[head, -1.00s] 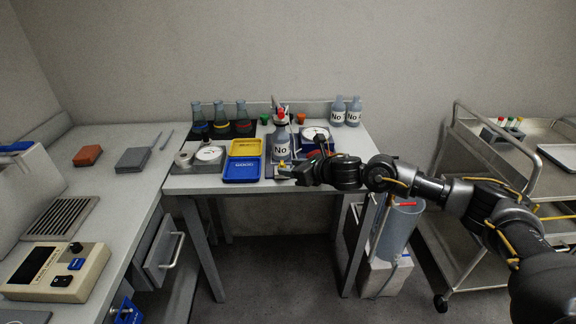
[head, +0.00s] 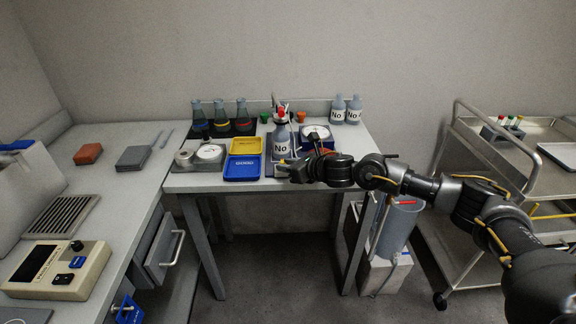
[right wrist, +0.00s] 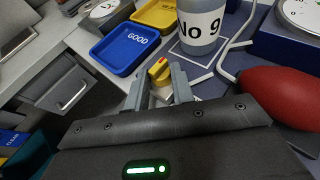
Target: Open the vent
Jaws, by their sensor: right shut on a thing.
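A small yellow knob with a red mark (right wrist: 158,69), likely the vent's handle, is in the right wrist view in front of the bottle labelled No 9 (right wrist: 202,25). My right gripper (right wrist: 157,88) is shut on this knob, its fingertips on either side of it. In the head view my right gripper (head: 284,171) is low over the front edge of the back table, below the bottle (head: 281,141); the knob is tiny there. What the knob joins onto is partly hidden by the fingers. My left gripper is not in view.
A red rubber bulb (right wrist: 284,96) and a bent pale tube (right wrist: 240,45) are close on the right of my gripper. A blue GOOD tray (right wrist: 124,46) and a yellow tray (head: 246,146) lie to the left. Flasks (head: 219,119) stand at the back left.

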